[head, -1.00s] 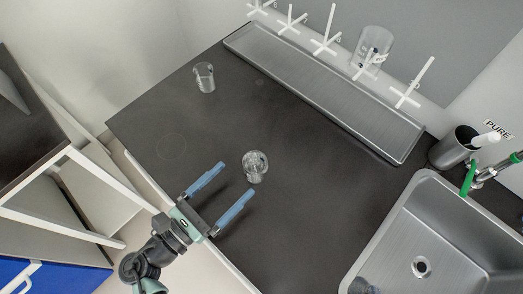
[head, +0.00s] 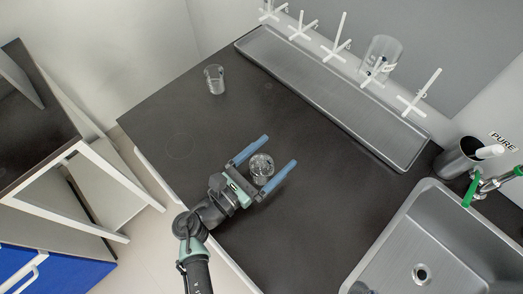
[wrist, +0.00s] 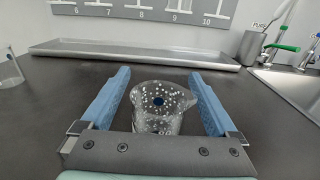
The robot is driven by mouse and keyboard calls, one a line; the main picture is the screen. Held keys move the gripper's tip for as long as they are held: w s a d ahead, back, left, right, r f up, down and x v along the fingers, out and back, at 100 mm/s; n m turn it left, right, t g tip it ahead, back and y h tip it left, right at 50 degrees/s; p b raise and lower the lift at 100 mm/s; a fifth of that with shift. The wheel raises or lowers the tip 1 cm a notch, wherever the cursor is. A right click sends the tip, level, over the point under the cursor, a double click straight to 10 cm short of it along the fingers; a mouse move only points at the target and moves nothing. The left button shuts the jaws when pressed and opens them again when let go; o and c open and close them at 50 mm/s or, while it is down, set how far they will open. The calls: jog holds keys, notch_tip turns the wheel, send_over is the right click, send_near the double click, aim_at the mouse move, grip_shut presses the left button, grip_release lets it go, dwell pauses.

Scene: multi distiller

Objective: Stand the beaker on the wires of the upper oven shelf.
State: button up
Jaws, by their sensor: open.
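A clear glass beaker (head: 262,168) stands upright on the dark bench top; it also shows in the wrist view (wrist: 162,106), with pale specks and a dark blue spot on it. My gripper (head: 279,150) is open around it, one blue finger on each side. In the wrist view, gaps show between the beaker and both fingers (wrist: 160,88). A second clear glass vessel (head: 214,80) stands farther back on the bench, and part of it shows at the left edge of the wrist view (wrist: 8,68). No oven or wire shelf is in view.
A long steel tray (head: 330,98) lies along the back under white pegs, where another glass beaker (head: 381,56) hangs. A sink (head: 450,240) with a green-handled tap and a dark metal cup (head: 456,160) are at right.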

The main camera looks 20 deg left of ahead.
jog(key=shift+c, duration=0.2)
grip_shut()
